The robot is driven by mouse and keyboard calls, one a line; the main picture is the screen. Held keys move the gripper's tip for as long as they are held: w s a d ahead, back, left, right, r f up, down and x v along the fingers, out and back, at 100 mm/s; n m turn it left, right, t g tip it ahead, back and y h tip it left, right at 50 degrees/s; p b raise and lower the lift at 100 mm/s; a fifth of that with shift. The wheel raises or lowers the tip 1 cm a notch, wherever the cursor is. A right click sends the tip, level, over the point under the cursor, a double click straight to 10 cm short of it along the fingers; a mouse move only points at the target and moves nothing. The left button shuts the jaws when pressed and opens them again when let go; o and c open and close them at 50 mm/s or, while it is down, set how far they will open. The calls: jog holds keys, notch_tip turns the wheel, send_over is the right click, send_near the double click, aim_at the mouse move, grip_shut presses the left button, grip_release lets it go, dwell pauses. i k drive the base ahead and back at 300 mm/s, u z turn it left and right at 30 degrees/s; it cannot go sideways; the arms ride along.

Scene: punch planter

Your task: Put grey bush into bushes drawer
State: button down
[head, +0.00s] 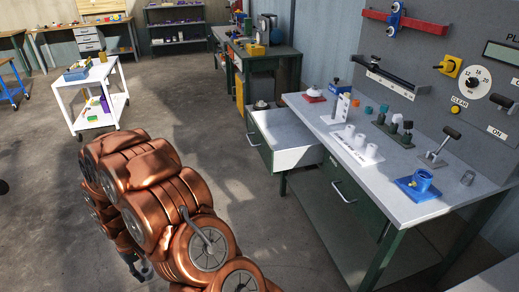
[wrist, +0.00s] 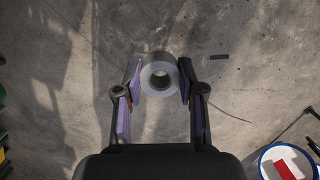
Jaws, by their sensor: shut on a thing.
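My gripper (wrist: 161,76) is shut on the grey bush (wrist: 160,87), a short grey ring with a round hole. The bush sits between the two fingertips, above bare concrete floor. In the head view only a dark part of my gripper (head: 138,267) shows below my copper arm, and the held bush cannot be made out there. A drawer (head: 297,159) with light inner walls stands pulled out of the green workbench at the right. I see no label that tells whether it is the bushes drawer. My gripper is apart from it, to its left.
The workbench top (head: 402,197) carries a white stand with pale cylinders (head: 355,146), dark-handled tools and a blue fixture (head: 420,186). A white cart (head: 100,100) stands at the back left. The floor between is clear.

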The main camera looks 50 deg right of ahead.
aim_at(278, 145)
jog(key=k, duration=0.25)
jog(key=z, duration=1.15)
jog(key=i, duration=1.65)
